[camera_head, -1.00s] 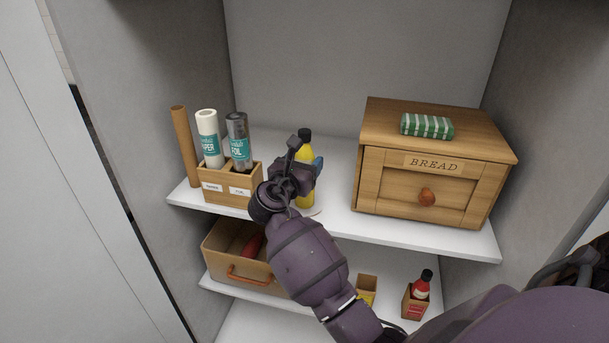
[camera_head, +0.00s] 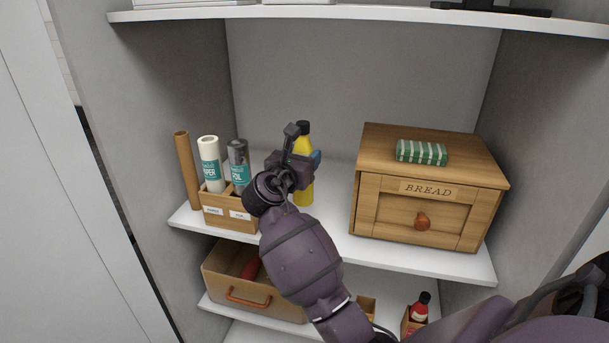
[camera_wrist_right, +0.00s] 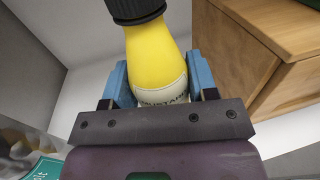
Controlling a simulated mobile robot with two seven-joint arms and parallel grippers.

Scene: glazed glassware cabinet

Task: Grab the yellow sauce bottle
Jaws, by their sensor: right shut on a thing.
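The yellow sauce bottle (camera_head: 304,190) has a black cap and stands upright above the middle shelf, partly hidden behind my right gripper (camera_head: 303,165). I cannot tell for sure whether its base touches the shelf. In the right wrist view the bottle (camera_wrist_right: 158,62) sits between the blue fingers of the right gripper (camera_wrist_right: 160,85), which is shut on it. Its pale label shows part of a word. My left gripper is not in view.
Left of the bottle, a wooden holder (camera_head: 222,218) carries wrap rolls beside a brown tube (camera_head: 187,170). Right stands a wooden bread box (camera_head: 375,222) with a green striped packet (camera_head: 421,152) on top. Below are a drawer-like box (camera_head: 221,279) and a red bottle (camera_head: 420,306). An upper shelf (camera_head: 380,14) runs overhead.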

